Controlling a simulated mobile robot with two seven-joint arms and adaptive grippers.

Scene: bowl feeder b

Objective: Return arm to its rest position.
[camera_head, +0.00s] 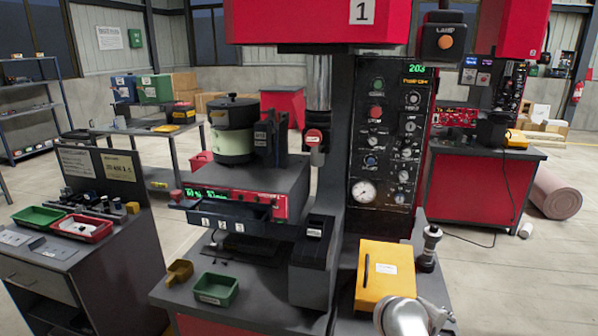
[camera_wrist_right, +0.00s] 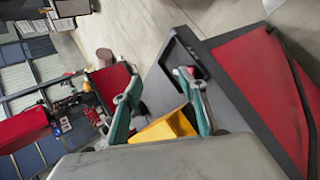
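My right arm (camera_head: 405,316) shows as a rounded pale link at the bottom of the head view, just in front of the yellow box (camera_head: 385,276) on the bench. My right gripper (camera_wrist_right: 158,92) shows in the right wrist view with its two teal fingers wide apart. A yellow object (camera_wrist_right: 168,127) shows between and behind the fingers, partly hidden by the wrist; I see no grip on it. My left arm and gripper are not in view.
The bench holds a bowl feeder (camera_head: 234,130), a green tray (camera_head: 216,289), a yellow scoop (camera_head: 179,272) and a black upright holder (camera_head: 313,262). A dark control panel (camera_head: 387,140) rises behind the yellow box. A side cart with a red tray (camera_head: 82,228) stands at left.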

